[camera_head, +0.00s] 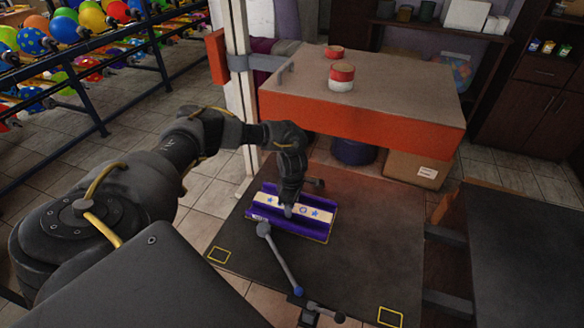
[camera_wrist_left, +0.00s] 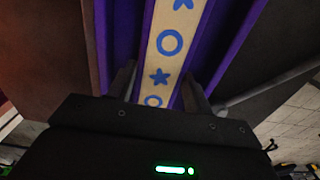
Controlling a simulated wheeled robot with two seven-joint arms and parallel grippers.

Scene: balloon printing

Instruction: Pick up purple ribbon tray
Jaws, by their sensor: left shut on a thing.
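The purple ribbon tray (camera_head: 317,227) is a shallow purple tray with a cream strip of blue stars and circles along its middle. In the left wrist view the tray (camera_wrist_left: 226,40) fills the top middle, with the gripper's fingers (camera_wrist_left: 158,85) on either side of the cream strip. I cannot tell whether the tray touches the platform. My right gripper does not show.
The dark platform (camera_head: 375,250) has yellow corner marks and a grey lever (camera_head: 282,262) just in front of the tray. Racks of balloons (camera_head: 75,30) stand at left.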

